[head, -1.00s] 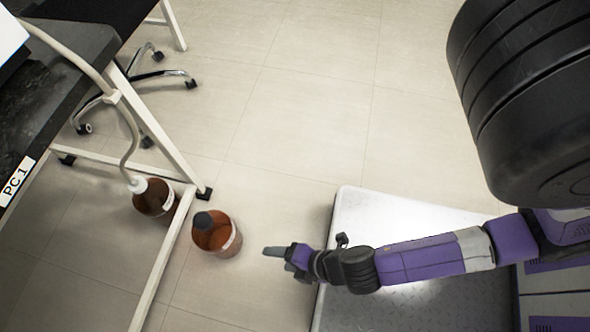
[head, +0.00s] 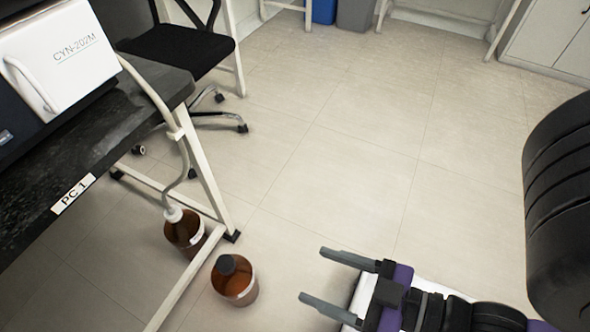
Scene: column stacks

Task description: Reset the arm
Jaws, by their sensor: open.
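My gripper (head: 325,277) is in the lower right of the head view, at the end of my purple and black arm. Its two grey fingers point left and stand wide apart, with nothing between them. The capped brown bottle (head: 235,281) stands on the floor to the left of the fingers, apart from them.
A black-topped bench (head: 110,140) labelled PC 1 stands at left, with a white device (head: 75,60) on it. A second brown bottle (head: 184,232) with a tube is by its frame. A black chair (head: 185,48) stands behind. The middle floor is clear.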

